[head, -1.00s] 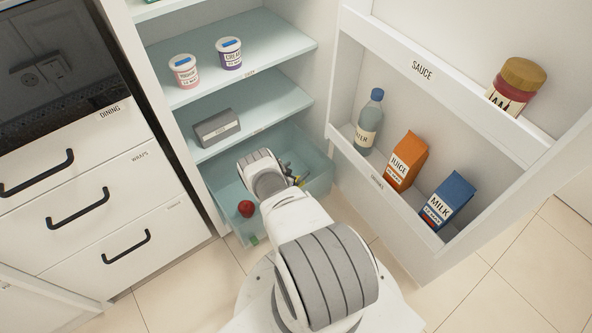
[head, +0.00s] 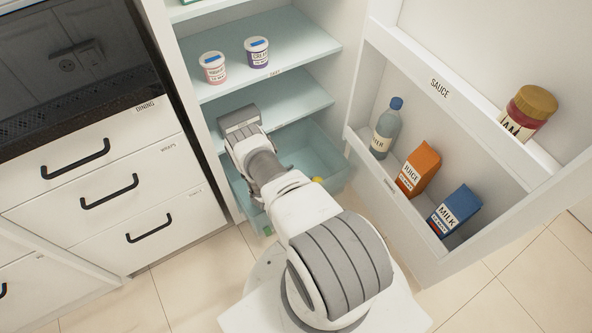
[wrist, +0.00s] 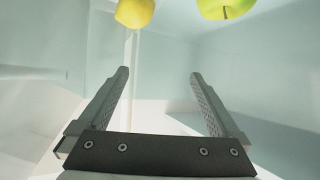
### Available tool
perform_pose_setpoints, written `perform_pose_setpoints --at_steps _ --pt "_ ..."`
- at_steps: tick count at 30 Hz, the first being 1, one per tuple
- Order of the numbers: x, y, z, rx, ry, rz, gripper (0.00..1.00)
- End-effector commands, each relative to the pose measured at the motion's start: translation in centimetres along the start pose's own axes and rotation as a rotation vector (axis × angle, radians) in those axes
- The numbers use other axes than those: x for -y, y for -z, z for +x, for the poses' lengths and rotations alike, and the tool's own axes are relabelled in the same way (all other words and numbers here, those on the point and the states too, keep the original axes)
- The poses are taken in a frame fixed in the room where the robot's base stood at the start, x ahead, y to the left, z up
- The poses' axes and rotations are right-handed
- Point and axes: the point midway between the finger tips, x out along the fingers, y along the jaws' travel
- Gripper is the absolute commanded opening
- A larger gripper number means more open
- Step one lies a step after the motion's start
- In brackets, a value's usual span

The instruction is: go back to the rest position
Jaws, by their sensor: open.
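My gripper (wrist: 159,82) shows in the wrist view, its two fingers wide apart with nothing between them. A yellow lemon (wrist: 135,12) and a green apple (wrist: 226,8) lie beyond the fingertips at the top of that view, apart from them. In the head view my arm reaches into the open fridge, over the pale blue bottom drawer (head: 325,150). The fingers are hidden behind the arm there. A small bit of yellow (head: 318,180) shows in the drawer beside the arm.
Two tubs (head: 257,53) stand on the shelf above. The open door (head: 440,265) at right holds a bottle (head: 386,130), juice (head: 418,170), milk (head: 455,211) and a jar (head: 527,112). Drawers with black handles (head: 110,192) are at left.

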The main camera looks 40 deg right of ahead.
Motion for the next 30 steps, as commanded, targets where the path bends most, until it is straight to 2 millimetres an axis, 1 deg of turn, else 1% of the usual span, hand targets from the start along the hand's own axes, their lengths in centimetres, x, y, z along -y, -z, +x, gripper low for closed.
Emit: perform_pose_setpoints --at_steps 3,9,13,17,26,29,30 --pt "0.0 0.0 -0.5 0.000 0.000 -0.001 0.99" --pt "0.0 0.0 -0.5 0.000 0.000 0.000 0.99" --pt "0.0 0.7 -0.9 -0.001 0.000 0.000 0.99" --pt "0.0 2.4 -1.8 -0.001 0.000 0.000 0.99" --pt "0.0 7.7 -4.7 -0.001 0.000 0.000 0.99" --pt "0.0 9.7 -5.8 -0.001 0.000 0.000 0.99" --pt "-0.1 9.6 -5.8 0.000 -0.001 -0.001 0.99"
